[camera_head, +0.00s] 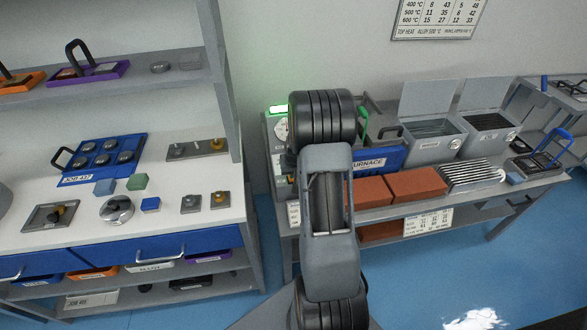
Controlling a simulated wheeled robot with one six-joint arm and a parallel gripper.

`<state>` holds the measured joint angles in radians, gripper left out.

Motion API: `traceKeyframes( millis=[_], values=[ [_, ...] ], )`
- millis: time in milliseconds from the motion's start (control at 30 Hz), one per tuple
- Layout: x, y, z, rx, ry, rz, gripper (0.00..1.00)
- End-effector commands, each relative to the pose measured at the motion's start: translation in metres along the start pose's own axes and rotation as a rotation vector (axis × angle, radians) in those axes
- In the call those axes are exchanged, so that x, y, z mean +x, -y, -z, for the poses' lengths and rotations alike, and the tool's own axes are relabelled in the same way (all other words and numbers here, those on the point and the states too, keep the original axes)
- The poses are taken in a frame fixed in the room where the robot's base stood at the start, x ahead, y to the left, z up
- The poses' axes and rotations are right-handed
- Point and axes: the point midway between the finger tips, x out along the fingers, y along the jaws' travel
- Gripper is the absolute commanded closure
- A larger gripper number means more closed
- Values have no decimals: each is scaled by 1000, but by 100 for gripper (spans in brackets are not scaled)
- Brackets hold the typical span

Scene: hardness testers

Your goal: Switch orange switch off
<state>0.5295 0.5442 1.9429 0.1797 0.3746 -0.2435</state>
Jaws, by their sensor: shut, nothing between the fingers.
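No orange switch can be made out in the head view. My arm rises through the middle of the picture and ends in a large dark joint in front of the right-hand bench. My gripper is not visible; the arm hides that area. Behind the arm stands a grey machine (277,155) with a lit green bar (278,109) on top and a round white dial (282,130). Much of this machine is hidden by my arm. A blue box marked FURNACE (378,158) stands just right of the arm.
Red bricks (415,184), a ribbed metal rack (472,175) and open grey bins (432,133) fill the right bench. A left bench holds a blue tray of round samples (104,157), small blocks and metal plates. Blue floor (450,270) is clear at the front right.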

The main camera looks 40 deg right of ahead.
Motion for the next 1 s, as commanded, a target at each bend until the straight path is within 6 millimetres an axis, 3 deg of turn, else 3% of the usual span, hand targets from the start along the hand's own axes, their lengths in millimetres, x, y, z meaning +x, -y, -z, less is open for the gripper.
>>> traceKeyframes(
  millis=[367,567,1000],
  values=[
    [2,0,-1,0,1,0,100],
    [14,4,-4,-2,1,1,100],
    [8,-2,-3,2,2,0,100]
  ],
)
